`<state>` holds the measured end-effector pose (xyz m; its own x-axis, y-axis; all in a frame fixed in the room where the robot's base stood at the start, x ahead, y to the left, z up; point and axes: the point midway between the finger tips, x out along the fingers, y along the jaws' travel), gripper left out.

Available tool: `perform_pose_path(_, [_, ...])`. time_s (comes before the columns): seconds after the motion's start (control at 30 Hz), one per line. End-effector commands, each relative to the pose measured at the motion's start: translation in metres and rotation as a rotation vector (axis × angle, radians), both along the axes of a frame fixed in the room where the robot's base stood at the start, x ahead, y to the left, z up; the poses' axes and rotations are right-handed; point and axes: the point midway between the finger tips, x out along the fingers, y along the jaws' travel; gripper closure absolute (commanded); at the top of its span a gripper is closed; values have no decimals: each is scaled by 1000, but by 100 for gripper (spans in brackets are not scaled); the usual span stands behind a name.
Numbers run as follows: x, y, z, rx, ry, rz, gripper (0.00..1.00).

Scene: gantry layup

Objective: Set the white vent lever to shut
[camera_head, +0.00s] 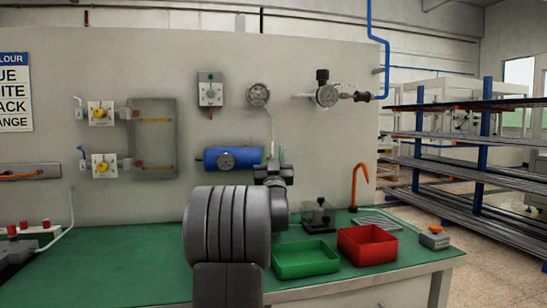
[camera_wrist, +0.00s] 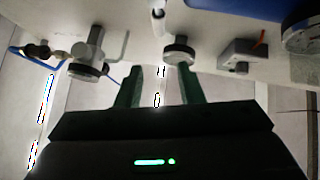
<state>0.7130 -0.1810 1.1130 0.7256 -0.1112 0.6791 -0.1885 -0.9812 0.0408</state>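My gripper (camera_head: 281,156) is partly hidden by my arm in the head view. In the wrist view its two dark green fingers (camera_wrist: 159,88) stand apart with nothing held between them. A whitish rod (camera_head: 271,132) runs upright below the round gauge, just above my gripper; I cannot tell whether it is the vent lever or a pipe. A white stub (camera_wrist: 157,12) shows at the top of the wrist view, beyond the fingertips. A small white lever (camera_head: 78,105) also sits at the upper left valve, far from my gripper. Its setting is too small to read.
The round gauge (camera_head: 259,94), grey switch box (camera_head: 210,89), regulator (camera_head: 327,95) and blue cylinder (camera_head: 226,159) crowd the wall around my gripper. A blue lever (camera_head: 82,151) is at the lower left valve. Green (camera_head: 304,271) and red (camera_head: 368,258) trays stand on the bench.

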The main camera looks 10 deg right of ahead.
Motion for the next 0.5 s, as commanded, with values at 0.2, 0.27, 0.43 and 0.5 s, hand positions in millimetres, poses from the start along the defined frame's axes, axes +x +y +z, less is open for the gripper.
perform_pose_path(0.2, [-37, 5, 1, 0, -1, 0, 66])
perform_pose_path(0.27, [-43, 6, 1, 0, -1, 0, 66])
perform_pose_path(0.43, [-54, 8, 1, 0, -1, 0, 66])
perform_pose_path(0.5, [-55, 8, 1, 0, -1, 0, 66])
